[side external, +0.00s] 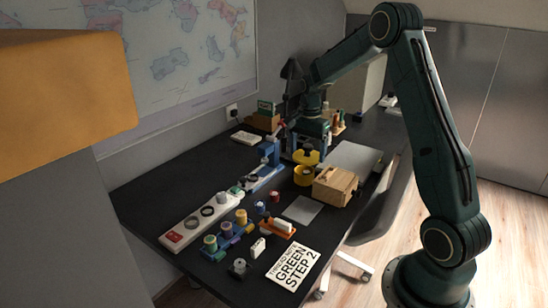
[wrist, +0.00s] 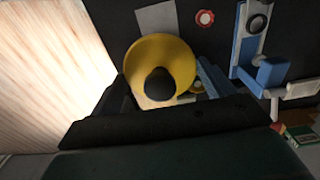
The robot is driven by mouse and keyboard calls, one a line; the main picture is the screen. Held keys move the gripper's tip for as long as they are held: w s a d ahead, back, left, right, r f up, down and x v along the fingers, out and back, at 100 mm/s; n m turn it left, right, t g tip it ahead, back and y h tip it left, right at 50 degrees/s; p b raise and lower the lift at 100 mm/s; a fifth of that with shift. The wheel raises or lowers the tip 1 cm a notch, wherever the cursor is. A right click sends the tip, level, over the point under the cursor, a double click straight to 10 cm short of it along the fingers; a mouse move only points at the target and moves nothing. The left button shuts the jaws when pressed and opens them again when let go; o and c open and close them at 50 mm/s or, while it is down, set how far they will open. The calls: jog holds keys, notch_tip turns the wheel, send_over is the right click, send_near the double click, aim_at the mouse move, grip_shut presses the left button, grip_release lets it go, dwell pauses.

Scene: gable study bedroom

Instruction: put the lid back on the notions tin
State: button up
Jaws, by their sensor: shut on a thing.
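The round yellow notions tin (side external: 303,178) stands on the dark desk beside a wooden box. The yellow lid (side external: 308,158) is just above it, under my gripper (side external: 308,149), with a narrow gap seeming to show between lid and tin. My gripper is shut on the lid. In the wrist view the lid (wrist: 160,50) fills the middle as a yellow round with a dark knob (wrist: 158,84). Its near side is partly hidden by my dark gripper parts. The tin's opening is mostly hidden, so I cannot tell how well the lid lines up.
The wooden box (side external: 335,186) stands close on the right, with a grey flat slab (side external: 355,158) behind it. A blue tool (side external: 270,155) is to the left. Thread spools (side external: 226,229), a power strip (side external: 190,228) and a printed card (side external: 290,267) lie nearer the front.

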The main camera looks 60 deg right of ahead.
dwell(0.4)
jog(key=shift+w+d+f, duration=0.25)
jog(key=shift+w+d, duration=0.25)
jog(key=shift+d, duration=0.15)
jog(key=w+d+f, duration=0.3)
jog(key=d+f, duration=0.1)
jog(key=d, duration=0.3)
jog(key=w+d+f, duration=0.3)
jog(key=w+d, duration=0.1)
jog(key=d, duration=0.3)
jog(key=shift+w+f, duration=0.25)
jog(key=shift+f, duration=0.1)
jog(key=shift+d+f, duration=0.1)
jog(key=shift+f, duration=0.05)
jog(key=shift+f, duration=3)
jog(key=shift+f, duration=0.2)
